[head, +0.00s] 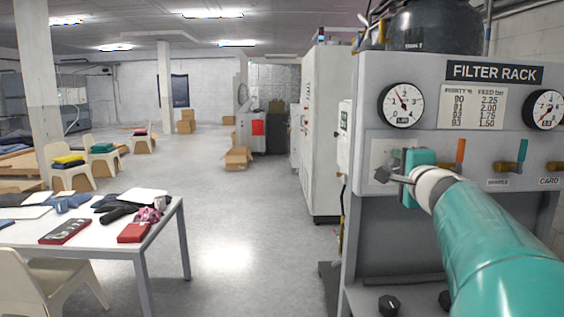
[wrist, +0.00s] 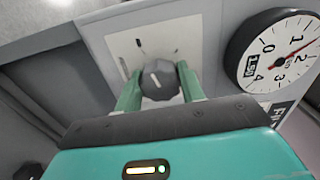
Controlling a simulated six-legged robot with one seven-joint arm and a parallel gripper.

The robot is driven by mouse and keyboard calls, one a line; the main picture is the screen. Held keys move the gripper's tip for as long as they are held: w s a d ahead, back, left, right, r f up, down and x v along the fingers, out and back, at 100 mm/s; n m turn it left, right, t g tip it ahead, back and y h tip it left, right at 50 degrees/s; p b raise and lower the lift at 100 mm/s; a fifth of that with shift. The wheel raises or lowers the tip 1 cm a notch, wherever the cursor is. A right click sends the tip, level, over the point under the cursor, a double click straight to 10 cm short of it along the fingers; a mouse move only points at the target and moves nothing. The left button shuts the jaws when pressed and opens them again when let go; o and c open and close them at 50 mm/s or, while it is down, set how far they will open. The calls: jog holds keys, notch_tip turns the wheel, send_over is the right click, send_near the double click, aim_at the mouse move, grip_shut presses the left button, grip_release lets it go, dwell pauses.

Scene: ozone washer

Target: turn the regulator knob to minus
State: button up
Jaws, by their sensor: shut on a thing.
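The regulator knob (wrist: 160,81) is a dark faceted dial with a light pointer line, on a pale square plate (wrist: 128,44) in the wrist view. Marks show on the plate on both sides above the knob. My gripper (wrist: 160,88) is shut on the knob, with one green finger on each side of it. The filter rack (head: 450,112) is a grey panel. Its left gauge (head: 402,105) also shows in the wrist view (wrist: 280,55), with its red needle between 1 and 2.
A purity and feed chart (head: 472,107) and a second gauge (head: 544,110) are on the rack. Levers with orange (head: 460,150) and green (head: 522,150) handles stand right of my gripper. A table (head: 160,215) with cloths is at the left. Open floor (head: 225,255) lies between.

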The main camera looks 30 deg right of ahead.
jog(key=n, duration=0.6)
dwell(0.7)
jog(key=o, duration=1)
jog(key=shift+w, duration=0.1)
jog(key=v, duration=1.4)
jog(key=shift+d+f, duration=0.1)
